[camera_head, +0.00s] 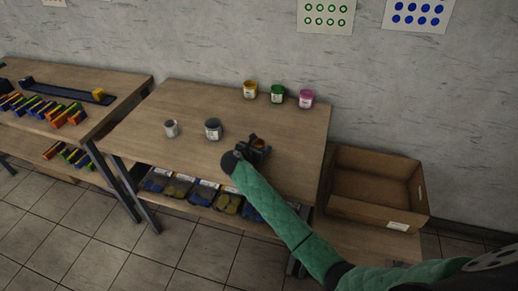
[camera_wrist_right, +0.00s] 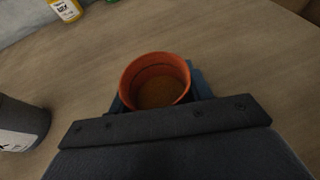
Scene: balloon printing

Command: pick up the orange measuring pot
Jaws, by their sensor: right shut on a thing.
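The orange measuring pot (camera_wrist_right: 156,82) is an open, round cup, seen from above in the right wrist view. My right gripper (camera_wrist_right: 158,98) is shut on it, with blue finger parts showing at both sides of the pot. In the head view the right gripper (camera_head: 257,148) is over the front right part of the table, and only a small orange patch of the pot (camera_head: 259,143) shows between its dark parts. Whether the pot touches the table is hard to tell. My left gripper is not in view.
A dark grey jar (camera_head: 213,129) stands left of the right gripper, with a small grey cup (camera_head: 171,128) farther left. Yellow (camera_head: 250,89), green (camera_head: 277,94) and pink (camera_head: 306,99) jars stand along the back. A cardboard box (camera_head: 345,204) is right of the table (camera_head: 150,105).

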